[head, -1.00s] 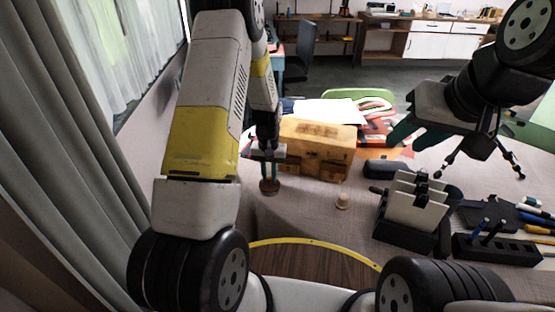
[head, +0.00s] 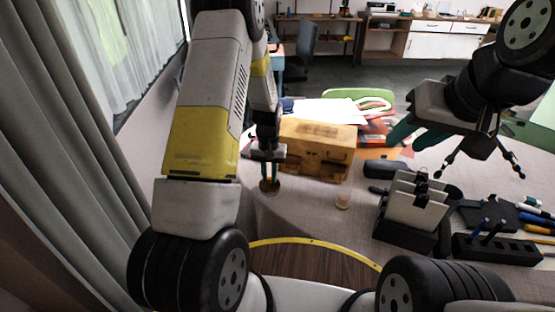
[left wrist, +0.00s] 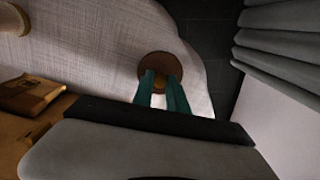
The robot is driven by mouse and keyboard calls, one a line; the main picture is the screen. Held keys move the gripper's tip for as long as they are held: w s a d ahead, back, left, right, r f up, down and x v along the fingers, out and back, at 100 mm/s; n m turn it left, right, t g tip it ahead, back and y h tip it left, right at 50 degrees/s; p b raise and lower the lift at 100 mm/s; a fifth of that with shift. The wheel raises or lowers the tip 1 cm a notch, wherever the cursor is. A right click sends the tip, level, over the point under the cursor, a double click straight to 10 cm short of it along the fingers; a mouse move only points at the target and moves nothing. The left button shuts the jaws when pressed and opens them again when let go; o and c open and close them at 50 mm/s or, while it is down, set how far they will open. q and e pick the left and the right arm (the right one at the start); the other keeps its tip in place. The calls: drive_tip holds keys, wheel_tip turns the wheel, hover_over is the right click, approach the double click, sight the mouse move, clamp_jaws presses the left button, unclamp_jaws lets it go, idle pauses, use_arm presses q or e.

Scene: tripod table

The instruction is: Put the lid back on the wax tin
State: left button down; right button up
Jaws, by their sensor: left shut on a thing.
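My left gripper (head: 269,178) points down with its teal fingers close together, shut on a brown round lid (head: 264,188) at its centre. In the left wrist view the lid (left wrist: 149,66) is a dark brown disc with a small yellowish part between the fingertips. I cannot tell whether it touches the table.
A wooden chest (head: 316,158) stands behind the lid and pot. A black holder with pale cards (head: 410,205), a dark case (head: 384,169) and pen rack (head: 500,249) fill the right. A small black tripod (head: 483,146) stands behind them. The table's curved edge is near the lid.

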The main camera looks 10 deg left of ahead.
use_arm(q)
drive_tip(key=shift+f, duration=0.1)
idle(0.7)
drive_tip(key=c, duration=0.7)
unclamp_jaws()
drive_tip(key=shift+c, duration=0.2)
drive_tip(key=shift+r, duration=3.5)
drive_tip(key=shift+c, duration=0.3)
clamp_jaws()
drive_tip(key=shift+f, duration=0.1)
